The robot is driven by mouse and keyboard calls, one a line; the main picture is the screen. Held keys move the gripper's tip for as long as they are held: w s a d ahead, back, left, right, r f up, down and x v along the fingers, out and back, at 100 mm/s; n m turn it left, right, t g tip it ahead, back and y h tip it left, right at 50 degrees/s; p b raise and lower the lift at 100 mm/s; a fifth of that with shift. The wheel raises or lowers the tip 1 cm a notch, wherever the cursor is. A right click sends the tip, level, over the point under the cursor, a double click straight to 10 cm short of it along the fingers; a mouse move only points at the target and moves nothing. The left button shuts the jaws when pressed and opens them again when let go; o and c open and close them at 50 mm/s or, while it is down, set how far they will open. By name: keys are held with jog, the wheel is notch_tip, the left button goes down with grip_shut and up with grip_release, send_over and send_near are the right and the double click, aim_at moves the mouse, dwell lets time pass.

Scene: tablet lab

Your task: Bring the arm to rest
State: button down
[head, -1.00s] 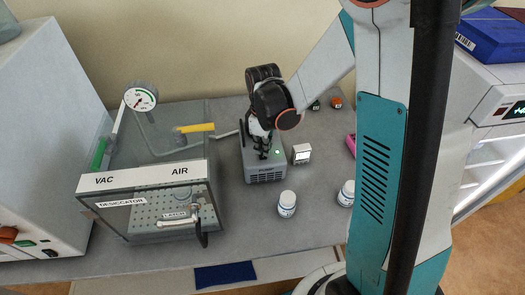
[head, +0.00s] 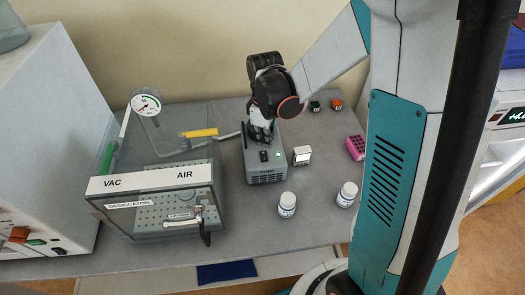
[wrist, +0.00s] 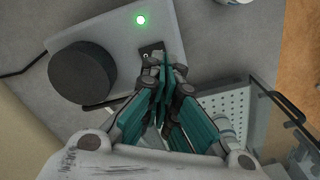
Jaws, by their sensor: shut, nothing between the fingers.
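My gripper (head: 262,139) is shut and empty. It hangs pointing down over the back part of the grey pump box (head: 267,177), with a gap I cannot measure. In the wrist view my gripper's fingers (wrist: 160,82) are pressed together in front of the pump's grey top (wrist: 118,35), which carries a lit green lamp (wrist: 140,19) and a round black part (wrist: 82,72). My arm reaches in from the upper right of the head view.
The glass desiccator (head: 150,222), with a gauge (head: 146,102) and yellow-handled valve (head: 200,133), stands left of the pump. A small white-faced device (head: 302,155), two white bottles (head: 287,204) (head: 347,194) and a pink rack (head: 355,147) stand right. The front bench is clear.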

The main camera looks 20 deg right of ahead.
jog(key=shift+r, duration=0.1)
jog(key=s+r+m+t+b, duration=0.2)
jog(key=s+m+t+b, duration=0.5)
jog(key=s+b, duration=0.7)
jog(key=s+m, duration=0.1)
jog(key=m, duration=0.1)
jog(key=shift+s+r+m+b, duration=0.2)
jog(key=shift+r+m+b, duration=0.1)
jog(key=shift+m+b, duration=0.1)
